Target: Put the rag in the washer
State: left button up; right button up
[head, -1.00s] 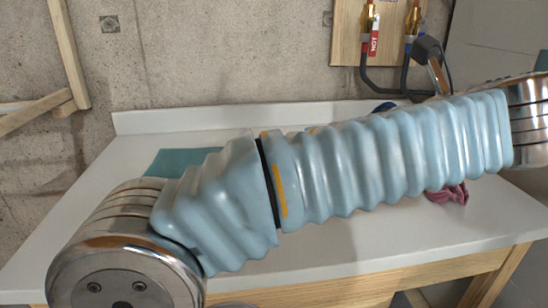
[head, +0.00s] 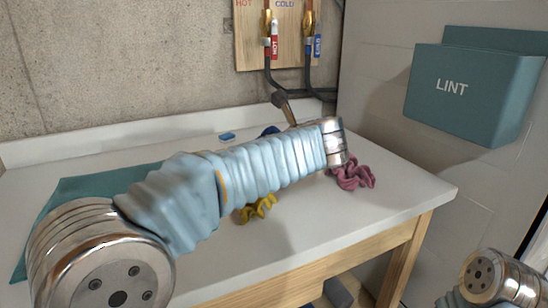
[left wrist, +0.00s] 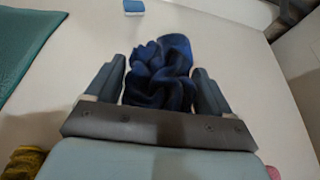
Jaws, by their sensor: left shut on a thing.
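A crumpled dark blue rag (left wrist: 160,75) is between the fingers of my left gripper (left wrist: 157,88) in the left wrist view. The gripper is shut on it, low over the white counter. In the head view a bit of the blue rag (head: 270,130) shows behind my left forearm, which hides the left gripper. A yellow cloth (head: 256,209) and a pink cloth (head: 352,175) lie on the counter near my forearm. My right gripper is out of view; only part of that arm shows at lower right. No washer is recognisable.
The white counter (head: 310,232) has a teal mat (head: 75,192) at left and a small blue block (head: 227,136) at the back. Hot and cold hoses hang on a wooden board (head: 250,45). A teal lint box (head: 465,95) is on the right wall.

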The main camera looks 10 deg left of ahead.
pick_arm(q)
jog(key=shift+w+f, duration=0.1)
jog(key=shift+f, duration=1.6)
jog(key=shift+f, duration=0.15)
jog(key=o, duration=0.9)
